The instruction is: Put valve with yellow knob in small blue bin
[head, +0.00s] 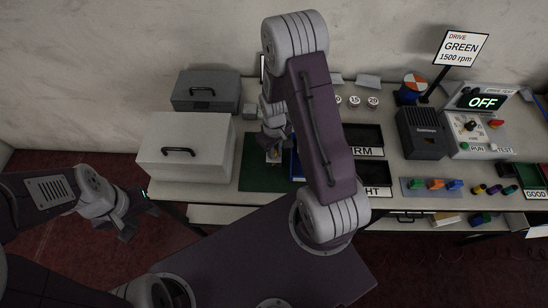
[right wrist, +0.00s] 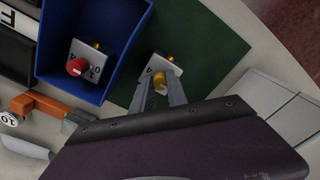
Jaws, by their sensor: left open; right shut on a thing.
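The valve with yellow knob (right wrist: 157,64) is a pale grey block with brass-coloured parts. It is over the green mat in the right wrist view, between the fingers of my right gripper (right wrist: 161,82), which is shut on it. Whether it touches the mat is unclear. The small blue bin (right wrist: 126,44) is just left of it; a valve with a red knob (right wrist: 86,62) lies inside. In the head view my right arm hides most of the bin (head: 297,166), and my right gripper (head: 272,138) is partly hidden. My left gripper (head: 128,222) is open and empty, off the table's front left.
A green mat (head: 254,176) lies under the work area. A white box (head: 182,143) and a grey case (head: 206,93) stand to the left. Black trays (head: 364,134) and a control panel (head: 475,128) are to the right.

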